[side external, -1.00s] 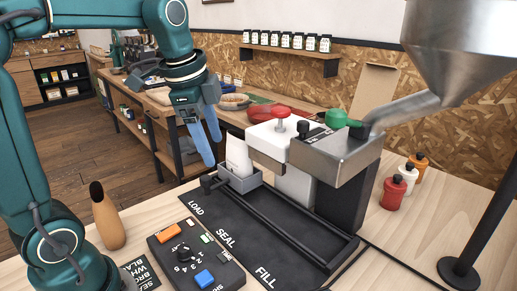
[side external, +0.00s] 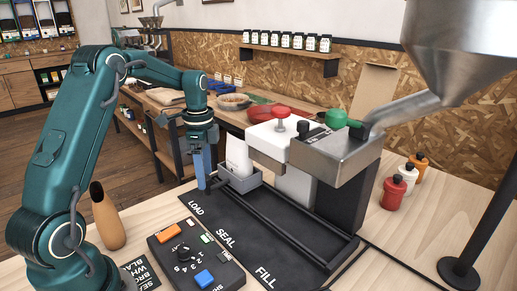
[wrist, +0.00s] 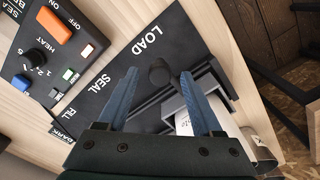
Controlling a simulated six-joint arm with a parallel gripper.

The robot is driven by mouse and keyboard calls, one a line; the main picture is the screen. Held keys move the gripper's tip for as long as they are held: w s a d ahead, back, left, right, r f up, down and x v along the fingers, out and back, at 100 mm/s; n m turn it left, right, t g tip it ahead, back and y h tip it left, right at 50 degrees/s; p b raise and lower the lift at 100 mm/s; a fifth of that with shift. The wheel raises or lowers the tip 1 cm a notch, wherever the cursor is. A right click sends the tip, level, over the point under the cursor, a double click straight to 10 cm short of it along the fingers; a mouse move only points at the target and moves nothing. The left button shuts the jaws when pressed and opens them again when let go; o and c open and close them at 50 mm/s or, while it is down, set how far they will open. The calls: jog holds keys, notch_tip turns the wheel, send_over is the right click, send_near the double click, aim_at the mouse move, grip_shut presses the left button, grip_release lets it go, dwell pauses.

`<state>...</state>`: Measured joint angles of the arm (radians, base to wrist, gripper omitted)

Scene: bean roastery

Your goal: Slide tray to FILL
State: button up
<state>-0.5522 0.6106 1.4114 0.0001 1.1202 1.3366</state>
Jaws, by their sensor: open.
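The grey tray (side external: 246,182) stands at the LOAD end of the black track (side external: 300,232) with a white bag (side external: 237,157) upright in it. My gripper (side external: 204,186) points down at the tray's near-left side and hides its dark knob in the side view. In the wrist view my open gripper (wrist: 159,74) has one blue finger on each side of the round black knob (wrist: 160,74). Contact with the knob cannot be told. The FILL label (side external: 265,277) lies at the track's near end, beyond SEAL (side external: 226,238).
A tan bottle (side external: 107,218) stands further left. Small bottles (side external: 393,192) stand at right.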

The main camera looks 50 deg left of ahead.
jog(key=shift+f, duration=0.45)
grip_shut()
jog(key=shift+r, duration=0.1)
dwell(1.0)
